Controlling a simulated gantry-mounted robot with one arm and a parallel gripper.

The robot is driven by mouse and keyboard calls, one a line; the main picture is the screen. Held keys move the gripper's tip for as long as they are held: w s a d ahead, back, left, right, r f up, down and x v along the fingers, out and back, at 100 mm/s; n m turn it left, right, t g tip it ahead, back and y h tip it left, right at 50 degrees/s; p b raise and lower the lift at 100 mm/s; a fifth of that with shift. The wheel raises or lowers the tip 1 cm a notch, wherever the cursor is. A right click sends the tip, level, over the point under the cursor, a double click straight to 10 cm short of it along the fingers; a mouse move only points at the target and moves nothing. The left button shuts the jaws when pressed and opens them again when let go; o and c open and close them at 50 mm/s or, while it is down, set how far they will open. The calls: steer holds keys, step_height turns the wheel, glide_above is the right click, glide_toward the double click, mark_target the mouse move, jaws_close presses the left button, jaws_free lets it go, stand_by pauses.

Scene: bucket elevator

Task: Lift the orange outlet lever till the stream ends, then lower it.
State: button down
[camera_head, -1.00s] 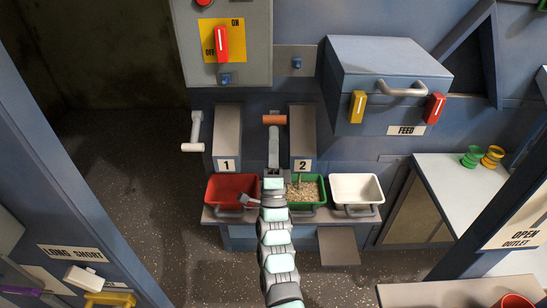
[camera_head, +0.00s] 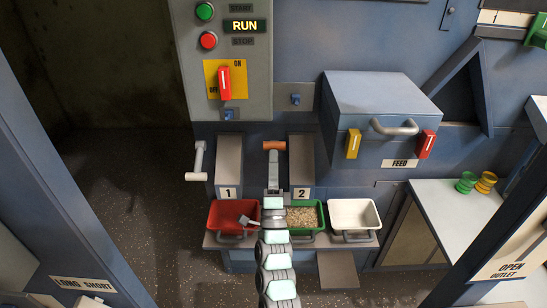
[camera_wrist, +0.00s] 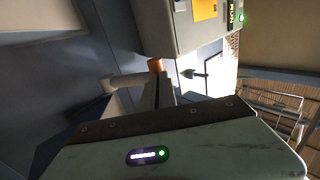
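The orange outlet lever (camera_head: 274,146) is at the left side of the spout marked 2 (camera_head: 301,165). My gripper (camera_head: 273,192) is below the orange grip, seen from behind along my arm. The green tray (camera_head: 319,224) below spout 2 holds pale grain. I cannot make out a falling stream there now.
A pale-handled lever (camera_head: 198,162) hangs beside spout 1. A red tray (camera_head: 222,214) and a white tray (camera_head: 372,226) flank the green one. A feed box (camera_head: 380,105) stands right of the spouts. The RUN sign (camera_head: 244,26) is lit above the red switch (camera_head: 225,83).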

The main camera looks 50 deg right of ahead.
stand_by(0.4)
steer(key=p+v, duration=0.1)
steer(key=v, duration=1.3)
steer(key=shift+d+f, duration=0.15)
steer(key=shift+f, duration=0.05)
steer(key=shift+w, duration=0.1)
